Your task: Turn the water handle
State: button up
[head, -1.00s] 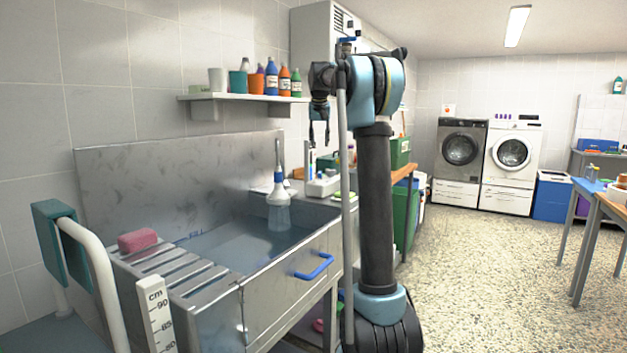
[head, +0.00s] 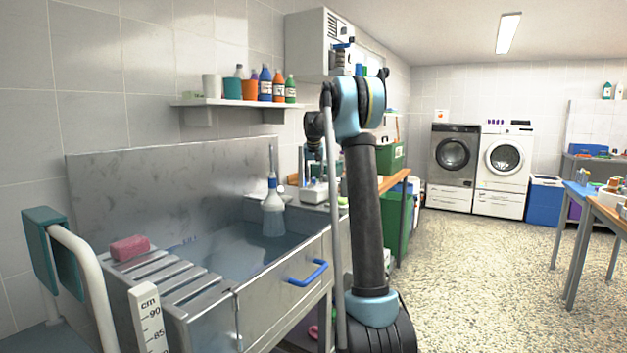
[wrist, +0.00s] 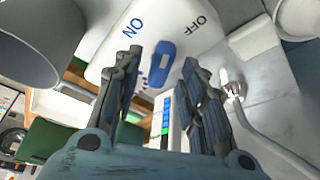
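The water handle (wrist: 160,66) shows in the wrist view as a short blue lever on a white plate (wrist: 102,48) marked ON to the left and OFF to the right. It lies between the two marks. My gripper (wrist: 162,58) is open, with one finger on each side of the lever in the picture. A gap shows on both sides, and I cannot tell how far off in depth the lever is. In the head view my gripper (head: 318,165) hangs low behind the far end of the steel sink; the handle cannot be made out there.
A shelf (head: 215,102) with bottles is on the wall above. Open floor (head: 470,280) lies right.

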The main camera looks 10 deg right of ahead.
jog(key=shift+w+f, duration=0.1)
jog(key=shift+f, duration=0.2)
grip_shut()
jog(key=shift+m, duration=0.3)
jog(key=shift+w+a+m+g+h, duration=0.1)
jog(key=shift+m+g+h, duration=0.3)
jog(key=shift+m, duration=0.95)
jog(key=shift+a+m+g+h, duration=0.1)
jog(key=shift+m+h, duration=0.6)
jog(key=shift+m, duration=0.65)
grip_release()
